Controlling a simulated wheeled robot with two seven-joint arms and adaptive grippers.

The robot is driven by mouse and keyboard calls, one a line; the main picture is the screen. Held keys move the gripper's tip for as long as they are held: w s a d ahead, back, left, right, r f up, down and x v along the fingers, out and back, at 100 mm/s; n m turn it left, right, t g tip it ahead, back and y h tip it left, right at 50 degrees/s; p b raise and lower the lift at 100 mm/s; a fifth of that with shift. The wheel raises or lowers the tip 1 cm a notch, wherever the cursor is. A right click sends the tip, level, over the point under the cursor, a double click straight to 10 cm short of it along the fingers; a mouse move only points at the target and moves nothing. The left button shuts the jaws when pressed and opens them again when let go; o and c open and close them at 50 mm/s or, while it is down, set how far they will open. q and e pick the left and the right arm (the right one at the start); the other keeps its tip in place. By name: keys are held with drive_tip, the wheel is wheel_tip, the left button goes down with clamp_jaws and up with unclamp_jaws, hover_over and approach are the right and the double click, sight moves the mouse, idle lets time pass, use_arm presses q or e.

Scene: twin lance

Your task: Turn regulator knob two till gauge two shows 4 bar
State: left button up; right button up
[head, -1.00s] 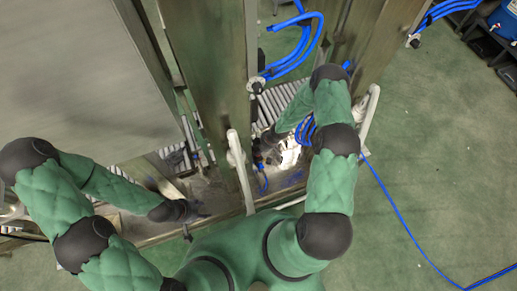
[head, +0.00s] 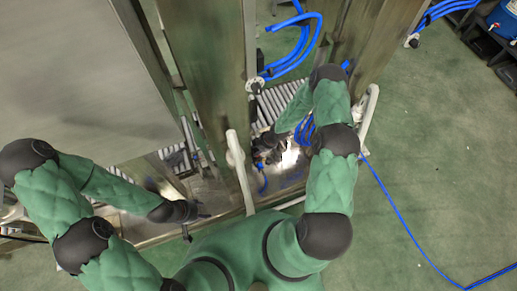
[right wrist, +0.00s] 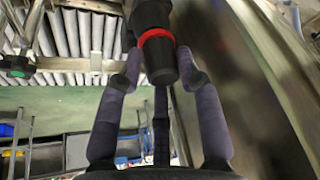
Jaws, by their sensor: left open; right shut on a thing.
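In the right wrist view a black knob (right wrist: 160,61) with a red ring hangs between the fingers of my right gripper (right wrist: 160,82). The fingers are shut on its lower end. I cannot read which number this knob bears. In the head view my right gripper (head: 265,153) is small and dark beside the metal frame, and the knob cannot be made out there. My left gripper (head: 190,213) is open and empty, low at the left of the frame. No gauge face or needle can be read in either view.
A roller conveyor (head: 275,102) lies behind my right gripper. Tall metal panels (head: 205,70) and a pale upright bar (head: 240,170) stand between my arms. Blue hoses (head: 290,50) hang above. Green floor (head: 440,160) is open at the right, crossed by a blue hose.

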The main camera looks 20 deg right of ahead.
drive_tip(key=shift+s+a, duration=0.2)
drive_tip(key=shift+a, duration=0.15)
drive_tip(key=o, duration=0.8)
drive_tip(key=shift+o, duration=1.3)
drive_tip(key=shift+a, duration=0.1)
drive_tip(key=shift+w, duration=0.1)
drive_tip(key=shift+d, duration=0.2)
drive_tip(key=shift+d+r, duration=0.2)
drive_tip(key=shift+r, duration=0.25)
drive_tip(key=v, duration=1.1)
drive_tip(key=shift+a, duration=0.15)
